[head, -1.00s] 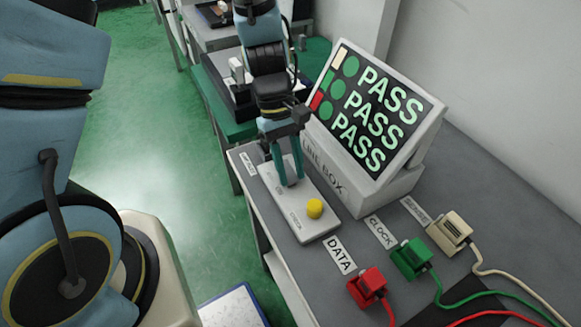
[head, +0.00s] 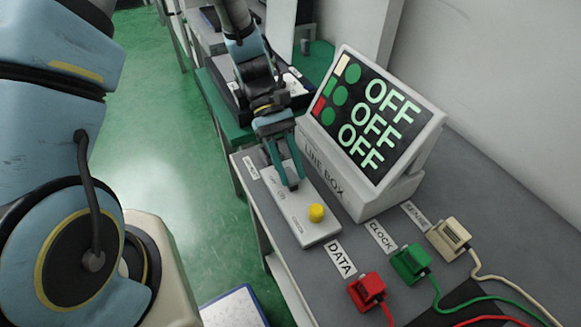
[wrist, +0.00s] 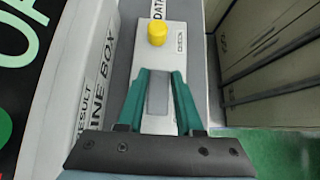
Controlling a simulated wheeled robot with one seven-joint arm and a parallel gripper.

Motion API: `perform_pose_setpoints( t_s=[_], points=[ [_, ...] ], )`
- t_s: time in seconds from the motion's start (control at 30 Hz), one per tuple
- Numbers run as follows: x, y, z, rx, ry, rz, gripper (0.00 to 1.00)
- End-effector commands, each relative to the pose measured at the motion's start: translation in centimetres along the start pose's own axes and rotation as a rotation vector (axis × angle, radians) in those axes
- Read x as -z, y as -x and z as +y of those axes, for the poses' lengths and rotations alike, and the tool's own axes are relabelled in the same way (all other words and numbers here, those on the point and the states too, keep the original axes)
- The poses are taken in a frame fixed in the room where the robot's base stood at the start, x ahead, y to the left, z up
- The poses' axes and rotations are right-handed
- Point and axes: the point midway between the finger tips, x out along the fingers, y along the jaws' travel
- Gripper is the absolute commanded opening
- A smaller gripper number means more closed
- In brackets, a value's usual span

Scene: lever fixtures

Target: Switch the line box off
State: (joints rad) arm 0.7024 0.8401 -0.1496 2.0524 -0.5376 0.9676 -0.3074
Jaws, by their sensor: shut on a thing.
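The line box (head: 325,172) stands on the grey bench, and its tilted screen (head: 372,118) reads OFF on all three rows. In front of it lies a flat white switch plate (head: 319,233) with a yellow knob (head: 316,212) at its near end. The knob also shows in the wrist view (wrist: 157,34). My gripper (head: 290,186) is down at the plate's far half. In the wrist view its teal fingers stand on both sides of a grey lever (wrist: 158,92), shut on it. In the head view the fingers mostly hide the lever.
Red (head: 368,290), green (head: 411,263) and cream (head: 449,237) plugs with cables sit at the right, beside the labels DATA, CLOCK and SENSE. The bench's left edge runs close to the plate. The green floor lies beyond it.

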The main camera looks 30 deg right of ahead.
Motion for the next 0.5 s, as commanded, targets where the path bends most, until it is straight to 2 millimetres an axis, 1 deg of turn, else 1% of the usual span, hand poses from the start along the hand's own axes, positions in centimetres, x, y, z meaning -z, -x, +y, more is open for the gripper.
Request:
perform_pose_setpoints(
  t_s=[0.1, 0.13, 0.3, 0.4, 0.5],
  points=[
    [0.02, 0.01, 0.01, 0.000, 0.000, 0.001, 0.00],
    [0.02, 0.01, 0.01, -0.001, 0.000, 0.001, 0.36],
    [0.01, 0.01, 0.01, 0.000, 0.000, 0.002, 0.55],
    [0.01, 0.01, 0.01, 0.000, 0.000, 0.002, 0.65],
    [0.00, 0.01, 0.00, 0.000, 0.000, 0.002, 0.65]
  ],
)
